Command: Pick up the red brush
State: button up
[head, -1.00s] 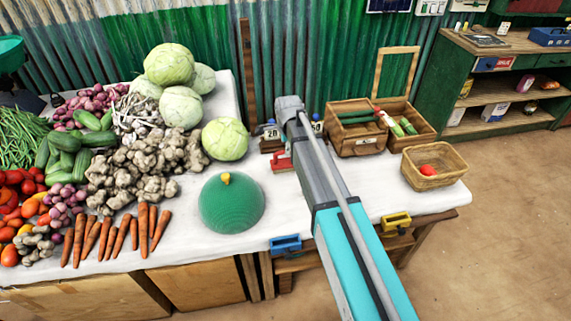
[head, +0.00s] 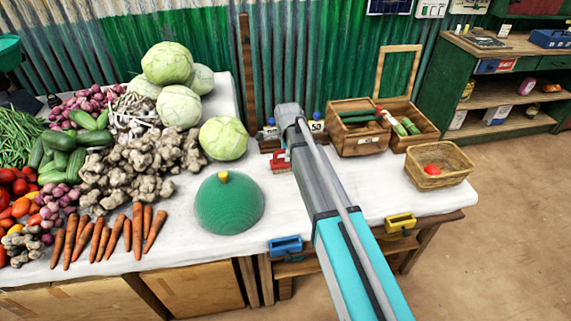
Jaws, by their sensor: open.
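The red brush (head: 280,157) is on the white-covered table, just left of my grey arm link. My gripper's fingers do not show in this view; the arm hides that area.
A green dome with a yellow knob (head: 229,204) stands front left of the brush. A cabbage (head: 223,138) and heaped vegetables fill the left. A wooden box (head: 359,142) and a wicker basket (head: 438,179) stand right.

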dwell(0.3)
grip_shut()
dwell(0.3)
